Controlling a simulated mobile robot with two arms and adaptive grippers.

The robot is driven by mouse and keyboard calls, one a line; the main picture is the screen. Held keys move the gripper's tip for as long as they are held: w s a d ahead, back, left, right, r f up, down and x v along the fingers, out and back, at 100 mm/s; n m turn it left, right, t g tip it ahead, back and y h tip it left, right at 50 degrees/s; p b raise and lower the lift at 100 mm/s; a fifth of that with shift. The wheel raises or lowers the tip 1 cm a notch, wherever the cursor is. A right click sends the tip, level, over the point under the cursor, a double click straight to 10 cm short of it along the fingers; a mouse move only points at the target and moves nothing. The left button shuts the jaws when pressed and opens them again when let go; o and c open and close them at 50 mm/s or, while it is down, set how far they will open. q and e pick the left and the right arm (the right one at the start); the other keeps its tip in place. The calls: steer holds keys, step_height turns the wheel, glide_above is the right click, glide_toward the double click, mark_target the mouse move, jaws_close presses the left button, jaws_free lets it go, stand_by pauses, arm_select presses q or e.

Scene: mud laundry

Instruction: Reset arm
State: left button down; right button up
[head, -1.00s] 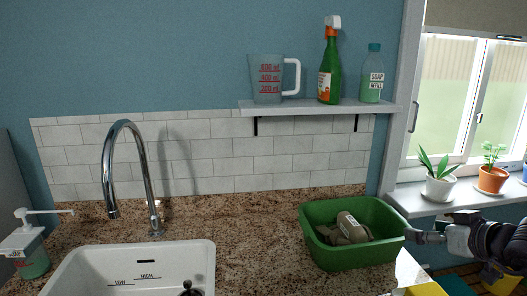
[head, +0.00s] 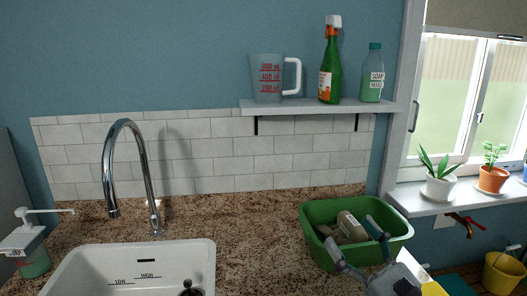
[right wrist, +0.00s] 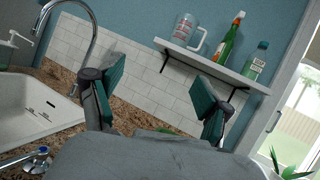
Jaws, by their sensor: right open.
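My right gripper (head: 358,248) is at the lower right of the head view, in front of the green tub (head: 318,207). Its fingers are spread apart and it holds nothing. In the right wrist view the open gripper (right wrist: 158,98) shows two dark green finger pads, with the tiled wall and shelf beyond them. A brownish-grey item with a label (head: 350,226) lies in the tub, partly hidden by a finger. My left gripper is not in view.
The white sink (head: 75,262) and chrome tap (head: 148,185) are left. A shelf (head: 310,108) holds a jug (head: 266,82) and two bottles. Potted plants (head: 440,188) stand on the right sill. The counter (head: 250,230) between sink and tub is clear.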

steer(key=s+d+f+m+g+h, duration=0.4)
steer(key=f+m+h, duration=0.55)
steer(key=m, duration=0.65)
steer(key=s+d+f+m+g+h, duration=0.15)
steer(key=d+f+m+h, duration=0.45)
steer(key=f+m, duration=0.75)
steer(key=s+a+f+m+g+y, duration=0.25)
steer(key=s+f+m+g, duration=0.25)
steer(key=s+f+m, duration=0.3)
steer(key=s+a+f+m+g+y, duration=0.1)
steer(key=s+a+f+m+g, duration=0.35)
steer(key=s, duration=0.65)
step_height(320, 180, down, 29)
steer(key=d+g+b, duration=0.2)
steer(key=g+b, duration=0.1)
steer(key=b, duration=0.1)
steer(key=s+d+f+b, duration=0.3)
steer(key=s+f, duration=1.4)
steer(key=f, duration=0.4)
steer(key=shift+s+f+g+b, duration=0.2)
steer(key=shift+s+g+b, duration=0.1)
steer(key=shift+g+b, duration=0.1)
